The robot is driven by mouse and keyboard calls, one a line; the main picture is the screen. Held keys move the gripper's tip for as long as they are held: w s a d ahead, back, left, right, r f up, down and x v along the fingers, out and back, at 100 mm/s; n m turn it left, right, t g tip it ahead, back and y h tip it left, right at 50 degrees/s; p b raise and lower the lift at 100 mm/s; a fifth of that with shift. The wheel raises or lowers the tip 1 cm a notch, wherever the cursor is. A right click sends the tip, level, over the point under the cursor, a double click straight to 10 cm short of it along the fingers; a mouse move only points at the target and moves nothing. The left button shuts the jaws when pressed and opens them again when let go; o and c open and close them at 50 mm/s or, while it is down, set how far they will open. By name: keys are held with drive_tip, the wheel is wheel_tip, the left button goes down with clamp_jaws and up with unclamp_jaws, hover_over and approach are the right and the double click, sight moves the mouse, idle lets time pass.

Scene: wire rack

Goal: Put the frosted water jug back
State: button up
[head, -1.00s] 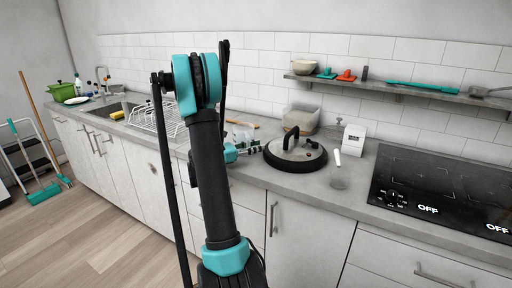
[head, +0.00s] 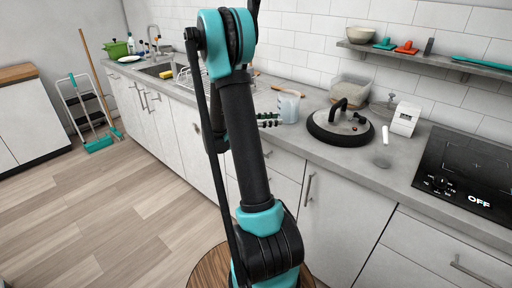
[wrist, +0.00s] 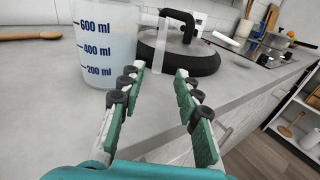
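The frosted water jug (head: 288,107) is a cloudy measuring jug standing upright on the grey counter. In the wrist view the jug (wrist: 108,45) shows blue 200, 400 and 600 ml marks; its top is cut off. My gripper (head: 270,120) is at the counter's front side, just left of the jug in the head view. The white wire rack (head: 186,82) stands farther left, partly hidden by my arm.
A black-rimmed lid (head: 340,127) lies right of the jug, with a clear container (head: 350,92) behind it. A wooden spoon (head: 287,91) lies behind the jug. A white box (head: 405,118) and a black hob (head: 465,175) are farther right. A shelf (head: 420,58) hangs above.

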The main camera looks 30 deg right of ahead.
drive_tip(key=s+a+f+m+t+y, duration=0.1)
drive_tip(key=s+a+f+y, duration=0.1)
drive_tip(key=s+a+f+m+t+y, duration=0.1)
drive_tip(key=s+f+m+y, duration=0.1)
drive_tip(key=shift+s+a+t+y, duration=0.25)
drive_tip(key=shift+a+t+y, duration=0.05)
drive_tip(key=shift+a+t, duration=0.1)
drive_tip(key=s+a+f+m+t+y, duration=0.1)
drive_tip(key=s+a+f+m+y, duration=0.2)
drive_tip(key=a, duration=0.5)
drive_tip(key=s+a+f+m+t+y, duration=0.2)
drive_tip(key=s+a+m+y, duration=0.3)
drive_tip(key=a, duration=0.3)
drive_tip(key=s+a+f+m+t+y, duration=0.1)
drive_tip(key=s+a+f+m+y, duration=0.3)
drive_tip(key=a, duration=0.4)
drive_tip(key=shift+s+f+y, duration=0.2)
drive_tip(key=shift+s+y, duration=0.1)
drive_tip(key=shift+s, duration=0.35)
drive_tip(key=shift+a, duration=0.1)
